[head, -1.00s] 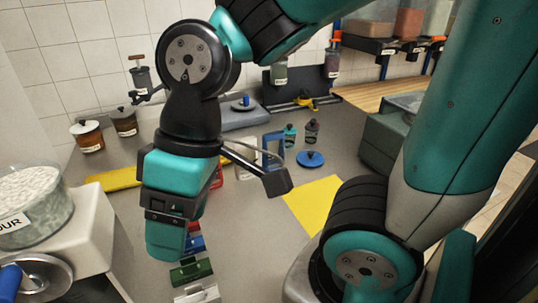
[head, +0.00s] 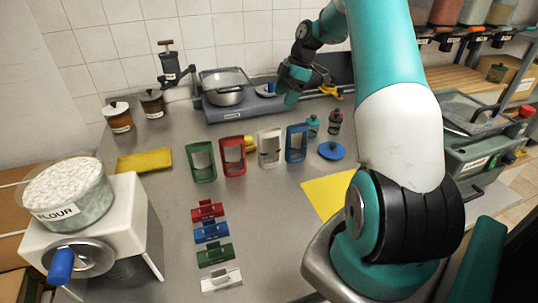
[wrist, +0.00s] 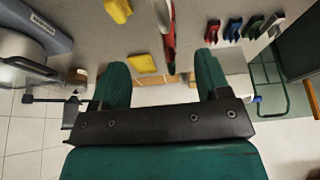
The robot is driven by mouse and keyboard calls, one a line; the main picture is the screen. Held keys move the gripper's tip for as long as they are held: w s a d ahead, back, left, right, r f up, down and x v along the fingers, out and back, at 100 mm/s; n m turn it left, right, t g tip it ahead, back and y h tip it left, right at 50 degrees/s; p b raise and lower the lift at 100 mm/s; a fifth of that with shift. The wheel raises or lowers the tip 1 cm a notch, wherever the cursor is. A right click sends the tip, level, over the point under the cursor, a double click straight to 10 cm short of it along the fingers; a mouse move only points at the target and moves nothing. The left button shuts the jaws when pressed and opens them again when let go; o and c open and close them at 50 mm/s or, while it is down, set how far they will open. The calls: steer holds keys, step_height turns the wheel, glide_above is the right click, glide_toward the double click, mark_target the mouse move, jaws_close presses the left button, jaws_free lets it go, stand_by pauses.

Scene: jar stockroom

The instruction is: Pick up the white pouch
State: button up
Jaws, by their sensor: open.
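The white pouch (head: 270,160) stands upright on the grey counter in the head view, in a row between the red pouch (head: 232,169) and the blue pouch (head: 296,157). A green pouch (head: 202,175) stands at the row's left end. My gripper (head: 289,92) is apart from the white pouch, beyond the row near the back of the counter. In the wrist view my gripper (wrist: 161,60) has its two fingers spread with nothing held. A red upright thing (wrist: 169,50) shows beyond the finger gap; I cannot clearly tell the white pouch there.
Red (head: 207,210), blue (head: 211,231), green (head: 215,254) and white (head: 221,280) clips lie in front. A pot (head: 225,95) stands behind. Counter between is clear.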

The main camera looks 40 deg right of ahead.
mark_target(269, 130)
steer(key=p+x, duration=0.2)
steer(key=x, duration=0.7)
steer(key=shift+a+f, duration=0.2)
steer(key=shift+f, duration=0.1)
steer(key=p+x, duration=0.3)
steer(key=x, duration=0.1)
steer(key=shift+a+f, duration=0.25)
steer(key=shift+f, duration=0.55)
steer(key=shift+c, duration=0.5)
steer(key=c, duration=1.1)
steer(key=shift+c, duration=0.2)
steer(key=shift+r, duration=0.2)
